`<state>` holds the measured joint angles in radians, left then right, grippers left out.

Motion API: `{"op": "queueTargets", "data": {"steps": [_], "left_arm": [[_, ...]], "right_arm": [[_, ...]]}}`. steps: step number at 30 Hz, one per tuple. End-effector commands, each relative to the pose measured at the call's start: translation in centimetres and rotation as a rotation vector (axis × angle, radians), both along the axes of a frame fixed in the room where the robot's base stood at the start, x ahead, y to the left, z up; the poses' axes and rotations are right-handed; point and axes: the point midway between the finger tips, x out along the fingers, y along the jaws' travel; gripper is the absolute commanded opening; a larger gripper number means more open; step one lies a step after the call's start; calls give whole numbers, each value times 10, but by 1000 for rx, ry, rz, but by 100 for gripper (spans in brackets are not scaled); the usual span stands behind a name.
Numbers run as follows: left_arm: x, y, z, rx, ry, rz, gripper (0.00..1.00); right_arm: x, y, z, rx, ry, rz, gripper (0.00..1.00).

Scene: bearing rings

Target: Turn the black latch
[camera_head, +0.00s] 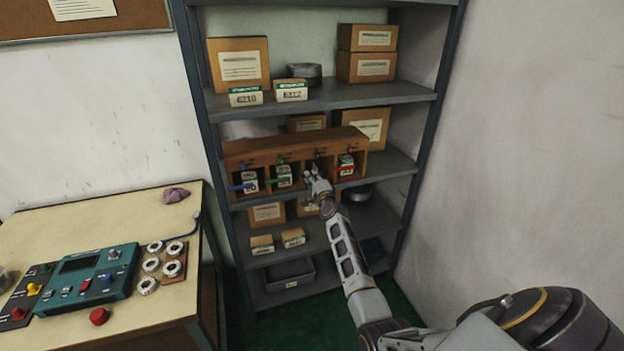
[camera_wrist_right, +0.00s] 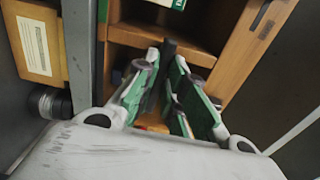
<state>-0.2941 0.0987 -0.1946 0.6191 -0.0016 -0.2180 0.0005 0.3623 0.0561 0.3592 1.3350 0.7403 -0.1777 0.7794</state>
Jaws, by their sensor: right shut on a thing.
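A wooden cabinet (camera_head: 262,150) with several compartments stands on the middle shelf. Blue (camera_head: 240,187), green (camera_head: 286,181) and red (camera_head: 345,169) latches show on its front. My right gripper (camera_head: 315,176) is at the compartment between the green and red latches, covering most of the black latch there. In the right wrist view my gripper (camera_wrist_right: 168,62) is shut, with the dark end of the black latch (camera_wrist_right: 170,46) between its fingertips. How far the latch is turned is hard to tell. My left gripper is out of view.
The grey shelf unit (camera_head: 320,97) holds boxes above and below the cabinet. A table (camera_head: 60,240) with a teal control device (camera_head: 85,278) and several white rings stands at the left. The wall on the right is bare.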

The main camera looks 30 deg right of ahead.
Motion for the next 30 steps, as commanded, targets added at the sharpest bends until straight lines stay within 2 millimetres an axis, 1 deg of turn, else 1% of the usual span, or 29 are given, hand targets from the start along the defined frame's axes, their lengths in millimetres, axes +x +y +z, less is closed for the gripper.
{"op": "queueTargets", "data": {"steps": [1,2,3,6,7,20,26,30], "left_arm": [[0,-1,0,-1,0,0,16],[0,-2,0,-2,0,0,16],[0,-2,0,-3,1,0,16],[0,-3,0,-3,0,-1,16],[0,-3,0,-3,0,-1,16],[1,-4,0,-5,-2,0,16],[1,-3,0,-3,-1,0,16],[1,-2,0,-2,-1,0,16]], "right_arm": [[0,0,-1,5,0,-1,0],[0,0,-1,5,0,-1,15],[0,0,-1,5,0,-1,20],[0,0,-1,3,0,0,33],[0,0,-1,3,0,0,34],[-2,1,0,1,0,0,34],[-10,3,-1,2,0,1,34],[-19,5,-1,1,0,1,34]]}}
